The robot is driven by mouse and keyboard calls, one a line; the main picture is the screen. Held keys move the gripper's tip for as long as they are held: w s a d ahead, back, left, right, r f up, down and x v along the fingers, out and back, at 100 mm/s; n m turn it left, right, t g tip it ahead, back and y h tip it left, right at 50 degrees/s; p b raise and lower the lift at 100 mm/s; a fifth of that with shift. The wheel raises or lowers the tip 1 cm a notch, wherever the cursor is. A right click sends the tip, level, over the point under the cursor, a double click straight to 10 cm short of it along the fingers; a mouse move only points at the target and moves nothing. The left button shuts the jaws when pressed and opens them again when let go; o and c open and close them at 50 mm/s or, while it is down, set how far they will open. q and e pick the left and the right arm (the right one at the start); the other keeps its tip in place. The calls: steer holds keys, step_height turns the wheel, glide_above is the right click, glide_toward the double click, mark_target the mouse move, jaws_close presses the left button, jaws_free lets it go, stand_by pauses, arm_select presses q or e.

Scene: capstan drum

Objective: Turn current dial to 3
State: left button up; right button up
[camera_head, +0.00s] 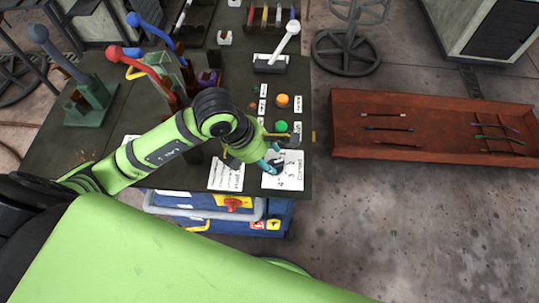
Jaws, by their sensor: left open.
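The current dial (278,166) is a dark knob on a white plate (293,182) marked with numbers and the word Current, at the front right of the dark table. My left gripper (272,158) has teal fingertips and is at the dial, over its upper left part. The gripper is open. Whether the fingertips touch the knob cannot be told. The gripper hides part of the dial, and the pointer's setting is not clear. My right gripper is not in view.
A second white plate (226,177) lies left of the dial. Green (281,127) and orange (282,100) buttons and a white-handled lever (288,40) are behind it. Red (140,60) and blue levers stand at left. A rust-red tray (440,128) is at right, with bare floor in front.

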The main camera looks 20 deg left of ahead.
arm_select(q)
steer(key=shift+x, duration=1.1)
jaws_close()
steer(key=shift+w+f+m+b, duration=0.15)
steer(key=shift+w+m+b, duration=0.05)
steer(key=shift+m+b, duration=0.45)
steer(key=m+b, duration=0.1)
steer(key=b, duration=0.1)
steer(key=m+g+b, duration=0.1)
steer(key=m+b, duration=0.1)
steer(key=m+g+h+b, duration=0.1)
steer(key=m+b, duration=0.1)
steer(key=shift+w+f+b, duration=0.1)
steer(key=shift+w+b, duration=0.2)
steer(key=shift+b, duration=0.1)
steer(key=shift+d+r+m+g+b, duration=0.15)
steer(key=shift+m+g+b, duration=0.45)
steer(key=shift+m+b, duration=0.75)
steer(key=shift+r, duration=0.1)
